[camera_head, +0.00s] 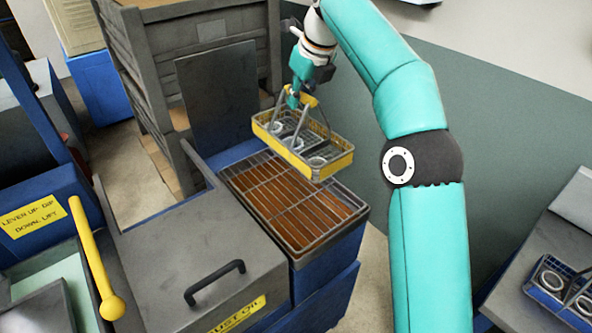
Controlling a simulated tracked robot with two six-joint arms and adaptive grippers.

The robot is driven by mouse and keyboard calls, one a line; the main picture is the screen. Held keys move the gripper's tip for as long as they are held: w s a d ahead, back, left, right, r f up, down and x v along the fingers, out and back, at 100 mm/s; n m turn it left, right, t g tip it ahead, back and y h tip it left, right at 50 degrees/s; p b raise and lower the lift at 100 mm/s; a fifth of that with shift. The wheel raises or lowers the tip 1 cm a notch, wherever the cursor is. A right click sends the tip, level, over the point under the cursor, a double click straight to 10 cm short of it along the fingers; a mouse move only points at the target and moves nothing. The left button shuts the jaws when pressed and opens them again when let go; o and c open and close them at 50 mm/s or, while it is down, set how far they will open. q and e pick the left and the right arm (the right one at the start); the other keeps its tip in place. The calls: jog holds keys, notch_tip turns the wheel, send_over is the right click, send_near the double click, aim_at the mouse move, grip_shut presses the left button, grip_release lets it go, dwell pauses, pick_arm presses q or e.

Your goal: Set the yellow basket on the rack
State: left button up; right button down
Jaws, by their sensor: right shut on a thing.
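The yellow basket (283,151) hangs from my right gripper (293,98), which is shut on its handle. It holds a few metal rings in its wire compartments. The basket looks roughly level and appears to be above the far right part of the rack (268,202). The rack is a metal grate over a brown surface on a blue cabinet. The basket hides part of the rack's far right edge, and I cannot tell the gap between them. My left gripper is not in view.
A grey lid with a black handle (215,283) lies left of the rack. A dark upright panel (218,97) and a grey slatted crate (137,81) stand behind. A yellow lever (95,262) is at left. A blue basket with rings (560,290) sits on the right-hand table.

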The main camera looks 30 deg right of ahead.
aim_at(298, 140)
notch_tip(298, 140, down, 12)
jog(key=b, duration=0.3)
jog(key=shift+a+r+b, duration=0.1)
jog(key=shift+r+b, duration=0.05)
jog(key=shift+b, duration=0.25)
notch_tip(298, 140, down, 5)
jog(key=shift+r+b, duration=0.15)
jog(key=shift+b, duration=0.2)
jog(key=c, duration=1.1)
grip_release()
jog(key=v, duration=0.6)
jog(key=p+v, duration=0.1)
jog(key=v, duration=0.5)
